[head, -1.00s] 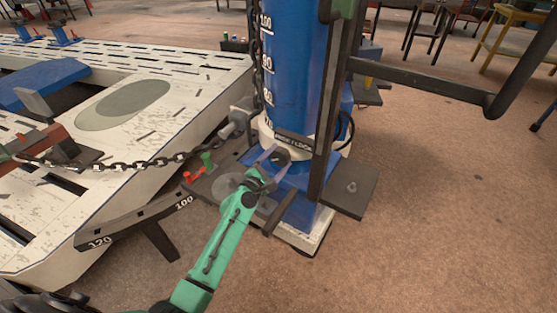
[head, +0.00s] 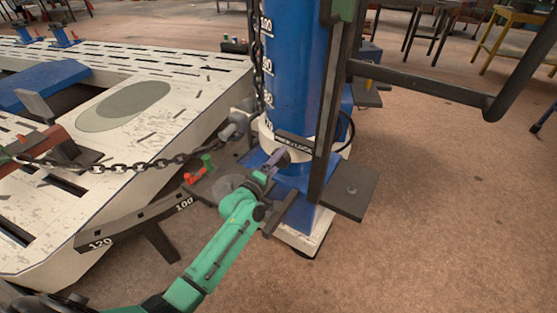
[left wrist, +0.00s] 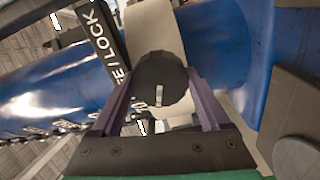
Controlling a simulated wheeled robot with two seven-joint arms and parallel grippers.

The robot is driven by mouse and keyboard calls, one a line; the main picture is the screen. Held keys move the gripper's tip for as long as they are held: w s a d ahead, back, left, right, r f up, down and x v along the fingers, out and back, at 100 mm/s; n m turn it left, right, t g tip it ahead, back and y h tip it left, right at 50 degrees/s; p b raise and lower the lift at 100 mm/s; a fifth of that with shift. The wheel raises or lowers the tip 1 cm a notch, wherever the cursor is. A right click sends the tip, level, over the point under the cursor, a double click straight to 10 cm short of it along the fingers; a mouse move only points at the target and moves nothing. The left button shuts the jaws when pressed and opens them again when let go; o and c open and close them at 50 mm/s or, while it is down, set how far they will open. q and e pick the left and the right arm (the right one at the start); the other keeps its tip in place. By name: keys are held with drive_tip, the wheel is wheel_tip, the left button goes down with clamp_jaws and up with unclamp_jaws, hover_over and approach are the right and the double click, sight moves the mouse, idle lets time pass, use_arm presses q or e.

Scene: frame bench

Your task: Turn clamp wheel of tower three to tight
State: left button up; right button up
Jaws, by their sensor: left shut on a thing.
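A blue tower (head: 292,75) with a white height scale stands at the frame bench's end. A pale collar (head: 266,138) rings its lower part, with a dark plate lettered LOCK (head: 294,142). The dark round clamp wheel (left wrist: 160,82) with a pale mark sits at the collar in the left wrist view. My left gripper (head: 277,163) is shut on this wheel, its purple fingers on either side of it. In the head view the fingers partly hide the wheel. No tower number is readable. My right gripper is not in view.
The white slotted bench (head: 190,85) lies to the left. A chain (head: 130,166) runs from it to the tower. A dark arm marked 100 and 120 (head: 140,222) juts near my forearm. A black bar (head: 420,82) sticks out right. Open floor (head: 450,210) lies at right.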

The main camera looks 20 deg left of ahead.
use_arm(q)
drive_tip(key=m, duration=0.4)
drive_tip(key=shift+m+p, duration=0.3)
drive_tip(key=shift+p, duration=0.1)
drive_tip(key=m, duration=0.2)
drive_tip(key=shift+m, duration=0.4)
drive_tip(key=m+p, duration=0.1)
drive_tip(key=m, duration=0.2)
drive_tip(key=shift+m, duration=1.6)
drive_tip(key=o, duration=1.2)
drive_tip(key=shift+o, duration=0.2)
